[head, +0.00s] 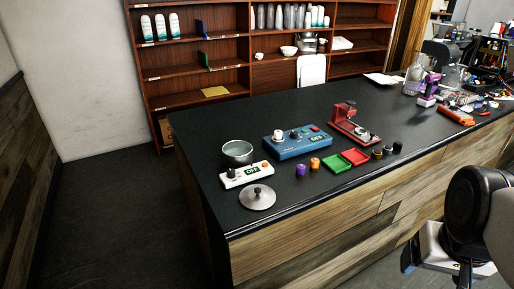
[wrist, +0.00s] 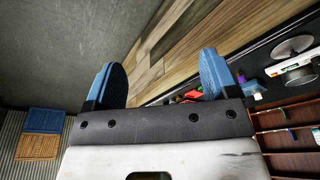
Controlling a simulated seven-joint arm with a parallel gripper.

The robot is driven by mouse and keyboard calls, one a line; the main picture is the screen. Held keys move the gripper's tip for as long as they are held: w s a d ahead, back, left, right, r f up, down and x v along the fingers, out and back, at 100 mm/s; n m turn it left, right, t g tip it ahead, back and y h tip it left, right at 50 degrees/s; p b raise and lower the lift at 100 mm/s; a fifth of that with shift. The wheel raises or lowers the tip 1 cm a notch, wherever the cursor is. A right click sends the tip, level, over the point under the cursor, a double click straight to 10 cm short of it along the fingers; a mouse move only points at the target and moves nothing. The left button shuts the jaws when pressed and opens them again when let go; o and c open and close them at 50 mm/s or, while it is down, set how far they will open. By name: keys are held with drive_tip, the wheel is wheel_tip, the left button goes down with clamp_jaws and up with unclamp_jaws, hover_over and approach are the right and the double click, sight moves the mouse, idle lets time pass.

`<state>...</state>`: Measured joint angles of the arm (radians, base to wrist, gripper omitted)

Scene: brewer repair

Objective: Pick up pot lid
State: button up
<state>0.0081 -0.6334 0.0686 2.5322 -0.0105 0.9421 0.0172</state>
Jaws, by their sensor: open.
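The pot lid (head: 257,196) is a round grey metal disc with a dark knob. It lies flat on the black countertop near its left front corner, knob up. It also shows in the wrist view (wrist: 292,47) at the right edge. The open metal pot (head: 237,153) stands behind it, beyond a white device. My gripper (head: 436,268) is at the lower right of the head view, in front of the counter and well away from the lid. In the wrist view its two blue fingers (wrist: 160,78) are spread wide with nothing between them.
A white device (head: 246,174) with a green display sits right behind the lid. A blue device (head: 297,142), red stand (head: 352,124), green tray (head: 335,163) and red tray (head: 355,157) lie to the right. The counter's front edge is close to the lid.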

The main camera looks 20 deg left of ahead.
drive_tip(key=c, duration=0.4)
drive_tip(key=shift+c, duration=0.2)
drive_tip(key=w, duration=0.1)
drive_tip(key=n+g, duration=0.3)
drive_tip(key=n, duration=1.5)
hover_over(257, 190)
drive_tip(key=d, duration=0.1)
wheel_tip(257, 190, down, 10)
drive_tip(key=shift+f, duration=0.1)
drive_tip(key=shift+w+a+f, duration=0.15)
drive_tip(key=shift+a+f, duration=0.05)
drive_tip(key=shift+a, duration=0.25)
